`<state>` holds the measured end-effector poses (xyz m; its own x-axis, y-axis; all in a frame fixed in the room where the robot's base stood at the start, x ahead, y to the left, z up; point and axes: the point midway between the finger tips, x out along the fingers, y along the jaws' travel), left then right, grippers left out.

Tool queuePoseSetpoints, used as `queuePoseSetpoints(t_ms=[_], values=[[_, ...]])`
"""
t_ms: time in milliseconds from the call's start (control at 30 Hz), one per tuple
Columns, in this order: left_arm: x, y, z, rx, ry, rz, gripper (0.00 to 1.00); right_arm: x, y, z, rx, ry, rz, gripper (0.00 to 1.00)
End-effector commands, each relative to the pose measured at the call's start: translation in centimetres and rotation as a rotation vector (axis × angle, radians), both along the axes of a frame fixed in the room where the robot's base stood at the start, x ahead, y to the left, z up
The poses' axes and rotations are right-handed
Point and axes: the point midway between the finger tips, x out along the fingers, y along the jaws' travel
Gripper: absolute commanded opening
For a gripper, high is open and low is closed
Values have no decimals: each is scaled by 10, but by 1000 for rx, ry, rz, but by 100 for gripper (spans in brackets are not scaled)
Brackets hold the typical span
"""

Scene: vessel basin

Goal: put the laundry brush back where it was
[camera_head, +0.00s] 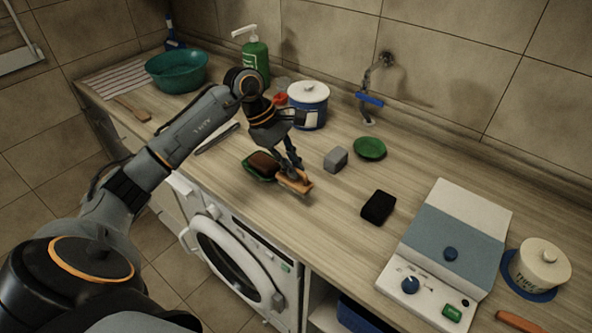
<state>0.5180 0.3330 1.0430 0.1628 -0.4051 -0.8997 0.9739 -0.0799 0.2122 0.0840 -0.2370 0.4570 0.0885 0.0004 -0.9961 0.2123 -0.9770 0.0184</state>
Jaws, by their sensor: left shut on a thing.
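My left gripper (292,167) reaches down over the counter and is shut on the laundry brush (301,186), a light wooden block. The brush is at or just above the counter near its front edge; I cannot tell if it touches. Right beside it, to the left, a green dish (249,171) holds a dark brown block (264,163). The gripper fingers cover part of the brush, and its bristles cannot be made out. My right gripper is not in view.
A grey block (336,159), green saucer (370,148) and black block (378,207) stand to the right. A white-lidded blue pot (308,103) is behind the gripper. A green basin (177,72) and pump bottle (255,60) are further back. A blue-white device (453,240) stands right.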

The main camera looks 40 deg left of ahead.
Motion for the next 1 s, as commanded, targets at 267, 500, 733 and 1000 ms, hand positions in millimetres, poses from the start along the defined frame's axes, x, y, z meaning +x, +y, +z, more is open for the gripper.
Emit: queuePoseSetpoints(t_ms=[267, 500, 733, 1000], values=[[7, -6, -29, -2, 7, 0, 0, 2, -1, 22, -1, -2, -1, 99], [9, -4, -43, 0, 0, -1, 0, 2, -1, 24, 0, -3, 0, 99], [9, -4, -46, 1, 0, -1, 0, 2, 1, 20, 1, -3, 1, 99], [8, -4, -45, 0, 1, -1, 32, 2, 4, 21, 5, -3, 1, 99]])
